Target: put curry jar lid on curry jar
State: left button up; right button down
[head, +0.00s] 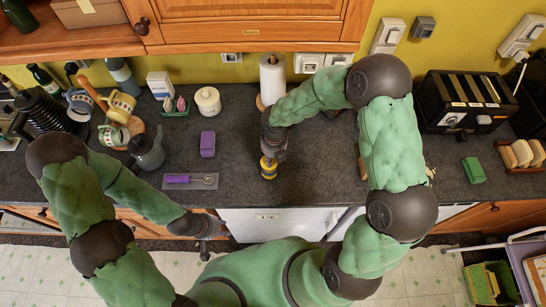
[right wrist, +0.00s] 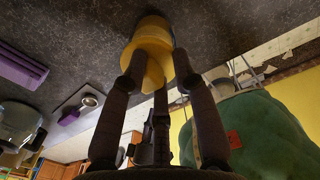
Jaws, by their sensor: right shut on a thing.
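A small curry jar (head: 269,174) with yellow and dark bands stands upright on the dark counter, directly below my right gripper (head: 270,155). In the right wrist view, my right gripper (right wrist: 156,72) has its fingers closed around a yellow piece that looks like the curry jar lid (right wrist: 149,67). A paler yellow part (right wrist: 153,28) shows just beyond it. I cannot tell whether the lid touches the jar or sits squarely on it. My left gripper (head: 205,250) hangs low past the counter's front edge, away from the jar; its fingers are too small to read.
A grey board with a purple-handled tool (head: 190,181) and a purple block (head: 207,144) lie left of the jar. A grey pot (head: 146,150) stands further left, a paper roll (head: 271,78) behind. A black toaster (head: 465,100) and green block (head: 473,170) are right. Counter around the jar is clear.

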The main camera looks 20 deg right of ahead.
jog(key=shift+f+b, duration=0.3)
jog(key=shift+f, duration=0.3)
jog(key=c, duration=0.9)
grip_release()
jog(key=shift+r, duration=0.15)
jog(key=shift+d+r+p, duration=0.1)
jog(key=shift+r+p, duration=3.7)
jog(key=shift+r, duration=0.1)
